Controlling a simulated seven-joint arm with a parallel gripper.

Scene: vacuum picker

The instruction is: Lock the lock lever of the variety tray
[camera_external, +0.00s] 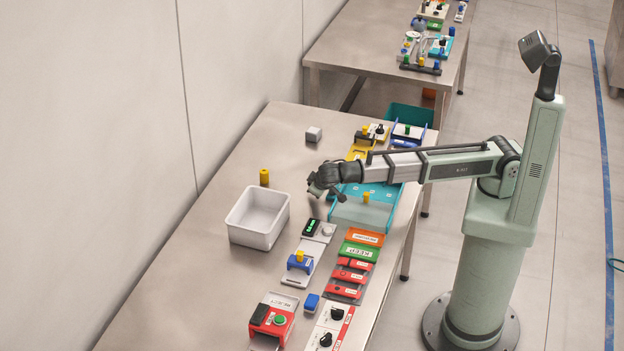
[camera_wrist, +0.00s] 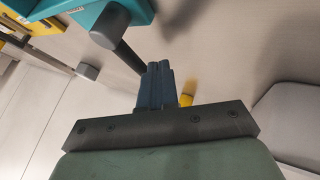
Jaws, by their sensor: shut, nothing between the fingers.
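A teal tray (camera_external: 364,212) with a clear front wall sits near the right side of the table. I cannot read a name on it, so I take it as the variety tray. In the wrist view its teal corner (camera_wrist: 112,14) shows at the top. A dark grey lever (camera_wrist: 117,43) with a thick end sticks out from that corner and slants down toward the fingers. My gripper (camera_external: 317,190) is at the tray's left edge. In the wrist view my gripper (camera_wrist: 158,66) is shut and empty, close beside the lever's thin end. I cannot tell whether they touch.
A white bin (camera_external: 240,222), a yellow cylinder (camera_external: 264,177) and a grey cube (camera_external: 314,134) stand left of the tray. Several coloured panels, including a red switch box (camera_external: 272,321), line the front. Bare table lies around the yellow cylinder.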

